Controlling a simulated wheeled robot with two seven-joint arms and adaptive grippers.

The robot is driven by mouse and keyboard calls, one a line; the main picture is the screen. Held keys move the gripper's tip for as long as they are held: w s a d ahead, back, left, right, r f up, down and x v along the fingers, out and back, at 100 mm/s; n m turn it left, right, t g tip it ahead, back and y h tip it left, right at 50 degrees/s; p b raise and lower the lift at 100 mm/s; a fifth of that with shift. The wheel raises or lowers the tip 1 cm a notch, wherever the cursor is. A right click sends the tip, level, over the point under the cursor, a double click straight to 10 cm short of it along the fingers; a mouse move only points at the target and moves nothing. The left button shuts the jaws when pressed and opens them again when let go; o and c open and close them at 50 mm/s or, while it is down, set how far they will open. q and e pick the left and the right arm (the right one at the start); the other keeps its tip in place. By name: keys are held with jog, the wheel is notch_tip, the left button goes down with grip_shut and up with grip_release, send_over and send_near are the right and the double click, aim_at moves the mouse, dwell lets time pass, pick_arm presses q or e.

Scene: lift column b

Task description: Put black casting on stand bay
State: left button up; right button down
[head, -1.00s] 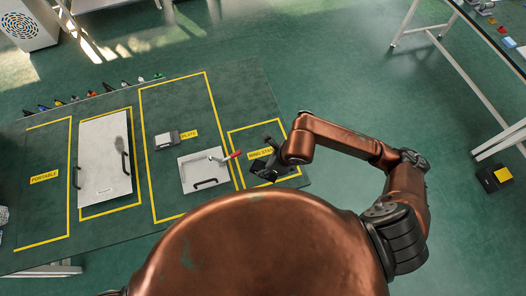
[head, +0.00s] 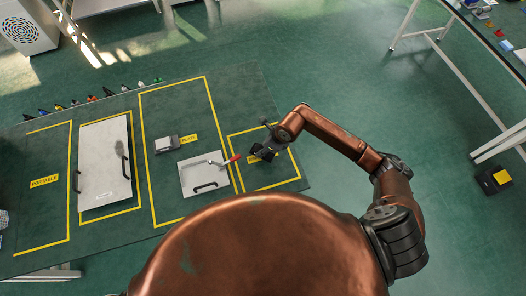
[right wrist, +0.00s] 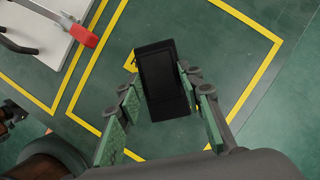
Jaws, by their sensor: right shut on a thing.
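The black casting (right wrist: 163,75) is a dark, block-like piece between the green-padded fingers of my right gripper (right wrist: 168,105), which is shut on it. In the head view the casting (head: 262,153) shows small and dark beside the right gripper (head: 270,147). It is over the stand bay (head: 297,170), a yellow-outlined area at the table's right end, and covers part of its yellow label. I cannot tell how high it is above the surface. My left gripper is not in view.
Left of the bay is a white plate (head: 192,183) with a red-tipped lever clamp (head: 225,161). A grey block (head: 166,144) and a large white panel (head: 105,165) lie farther left. Several small coloured items line the table's far edge.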

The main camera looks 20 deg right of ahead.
jog(key=shift+f, duration=1.45)
jog(key=c, duration=1.3)
grip_release()
jog(key=shift+f, duration=0.15)
jog(key=v, duration=1.2)
